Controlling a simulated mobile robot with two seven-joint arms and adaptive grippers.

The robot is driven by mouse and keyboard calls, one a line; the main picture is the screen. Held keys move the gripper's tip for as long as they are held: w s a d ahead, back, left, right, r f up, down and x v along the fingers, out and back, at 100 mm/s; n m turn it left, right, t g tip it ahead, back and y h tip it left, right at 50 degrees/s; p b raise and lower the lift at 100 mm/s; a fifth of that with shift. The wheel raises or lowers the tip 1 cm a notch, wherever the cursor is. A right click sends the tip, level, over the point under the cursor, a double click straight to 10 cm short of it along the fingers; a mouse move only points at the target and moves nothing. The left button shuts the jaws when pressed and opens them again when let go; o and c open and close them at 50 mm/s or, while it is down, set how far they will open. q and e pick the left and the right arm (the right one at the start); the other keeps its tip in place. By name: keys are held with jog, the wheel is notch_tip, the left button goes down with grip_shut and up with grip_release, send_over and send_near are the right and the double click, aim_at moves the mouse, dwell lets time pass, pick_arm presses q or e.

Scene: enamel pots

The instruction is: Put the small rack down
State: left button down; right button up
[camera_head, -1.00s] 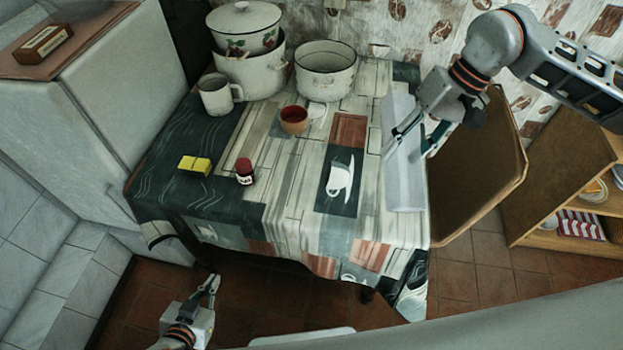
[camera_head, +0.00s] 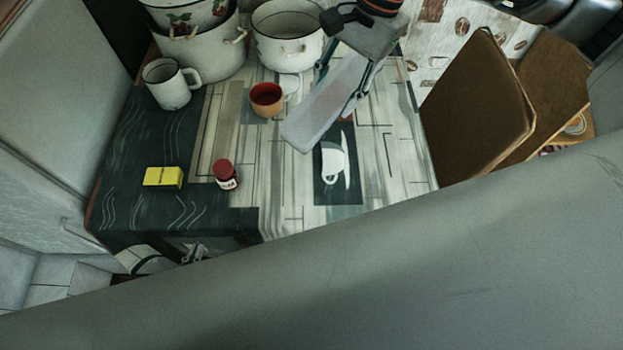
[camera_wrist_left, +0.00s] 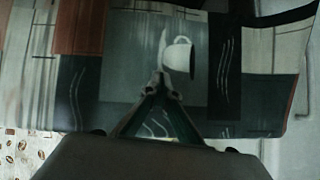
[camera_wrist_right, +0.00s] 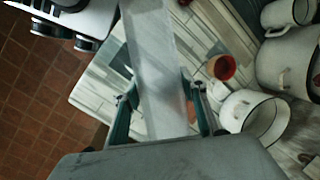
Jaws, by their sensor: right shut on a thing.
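The small rack (camera_head: 322,108) is a pale grey, long, flat piece. My right gripper (camera_head: 345,80) is shut on it, one finger on each side. In the right wrist view the rack (camera_wrist_right: 155,60) runs up between the fingers (camera_wrist_right: 158,96). It is tilted across the picture over the table (camera_head: 390,165), right of the orange-brown cup; I cannot tell whether it touches the tabletop. My left gripper (camera_head: 194,254) is low by the table's front edge, partly hidden. In the left wrist view its fingertips (camera_wrist_left: 158,80) meet with nothing between them, before the hanging tablecloth.
The orange-brown cup (camera_head: 266,99) is close left of the rack. A white mug (camera_head: 168,84), a pot (camera_head: 288,36) and stacked pots (camera_head: 205,50) stand behind. A yellow box (camera_head: 163,177) and a red-lidded jar (camera_head: 226,174) are at front left. The front right tabletop is clear.

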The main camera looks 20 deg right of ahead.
aim_at(306, 125)
jog(key=a+m, duration=0.1)
jog(key=m, duration=0.1)
jog(key=s+a+m+b, duration=0.1)
jog(key=m, duration=0.1)
jog(key=a+f+m+b, duration=0.1)
jog(key=m, duration=0.1)
jog(key=shift+s+a+m, duration=0.4)
jog(key=shift+s+a+f+m+t+y+b, duration=0.15)
jog(key=shift+a+m+b, duration=0.15)
jog(key=shift+m, duration=0.25)
jog(key=shift+s+a+m+t+y+b, duration=0.15)
jog(key=shift+a+m, duration=0.1)
jog(key=shift+m, duration=0.3)
jog(key=shift+s+a+m, duration=0.15)
jog(key=shift+a+m, duration=0.1)
jog(key=shift+m, duration=0.35)
jog(key=shift+f, duration=0.35)
notch_tip(306, 125, down, 15)
jog(key=shift+r, duration=0.1)
jog(key=shift+f+b, duration=0.35)
jog(key=shift+f, duration=1.9)
